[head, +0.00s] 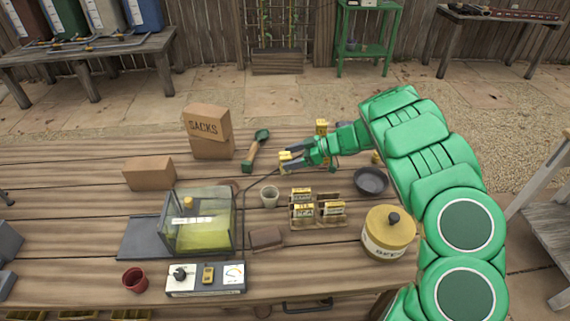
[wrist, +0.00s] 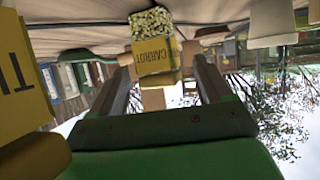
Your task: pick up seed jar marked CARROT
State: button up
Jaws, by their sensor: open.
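The seed jar marked CARROT (wrist: 154,58) shows in the wrist view, upside down in the picture, with a yellow label and pale seeds. It lies between the tips of my gripper (wrist: 166,68), with a finger on each side. The fingers are apart and I cannot tell whether either touches the jar. In the head view my gripper (head: 287,161) reaches left over the table, with yellow at its tips; the label cannot be read there.
A yellow-labelled box or jar (wrist: 20,80) stands close on the left in the wrist view. On the table are a seed rack (head: 316,224), a dark bowl (head: 371,181), a trowel (head: 255,150), a SACKS box (head: 207,125) and a large lidded tin (head: 388,236).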

jog(key=shift+x, duration=2.35)
jog(key=shift+d, duration=0.1)
jog(key=c, duration=1.2)
